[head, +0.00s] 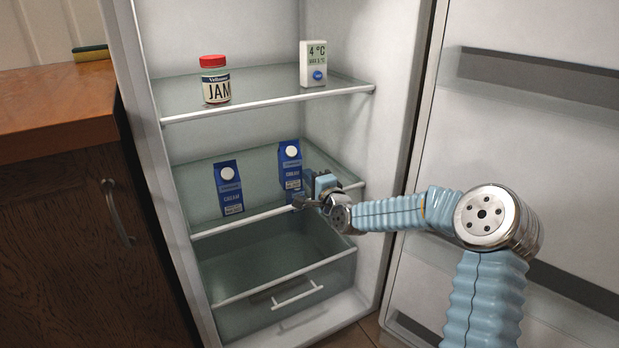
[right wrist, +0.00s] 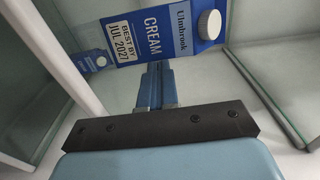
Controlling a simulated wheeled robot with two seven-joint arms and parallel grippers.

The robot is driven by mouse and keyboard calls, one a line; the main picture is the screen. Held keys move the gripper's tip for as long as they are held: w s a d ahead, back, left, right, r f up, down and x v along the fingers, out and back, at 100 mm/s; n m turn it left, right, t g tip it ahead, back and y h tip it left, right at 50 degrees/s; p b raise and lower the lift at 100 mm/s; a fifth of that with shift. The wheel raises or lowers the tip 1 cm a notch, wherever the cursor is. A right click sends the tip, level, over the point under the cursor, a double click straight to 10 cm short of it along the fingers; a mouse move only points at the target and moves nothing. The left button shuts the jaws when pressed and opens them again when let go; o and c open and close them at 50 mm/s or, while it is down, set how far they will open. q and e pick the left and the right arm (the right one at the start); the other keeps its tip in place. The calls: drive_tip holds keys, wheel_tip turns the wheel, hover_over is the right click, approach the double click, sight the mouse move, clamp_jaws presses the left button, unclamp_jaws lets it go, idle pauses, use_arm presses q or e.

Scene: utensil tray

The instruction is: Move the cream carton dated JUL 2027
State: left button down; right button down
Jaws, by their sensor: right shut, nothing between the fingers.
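Two blue cream cartons with white caps stand upright on the fridge's middle shelf. The right carton (head: 290,160) is close to my right gripper (head: 301,202); the left carton (head: 228,188) stands apart from it. In the right wrist view the near carton (right wrist: 150,32) reads "CREAM" and "BEST BY JUL 2027". The other carton (right wrist: 90,62) shows small behind it, its date not readable. My right gripper (right wrist: 157,78) is shut and empty, its fingertips pointing at the near carton's lower side. I cannot tell whether they touch. My left gripper is out of view.
The middle shelf (head: 200,232) has a white front edge. The upper shelf (head: 270,97) holds a jam jar (head: 215,82) and a thermometer (head: 313,64). A clear drawer (head: 255,290) sits below. The open door (head: 540,130) is at the right. Shelf room shows between the cartons.

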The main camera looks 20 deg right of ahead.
drive_tip(key=shift+a, duration=0.1)
drive_tip(key=shift+w+a+f, duration=0.1)
drive_tip(key=shift+w+a, duration=0.1)
drive_tip(key=w+a+b, duration=0.3)
drive_tip(key=w+a, duration=0.4)
drive_tip(key=a, duration=0.1)
drive_tip(key=shift+w, duration=0.35)
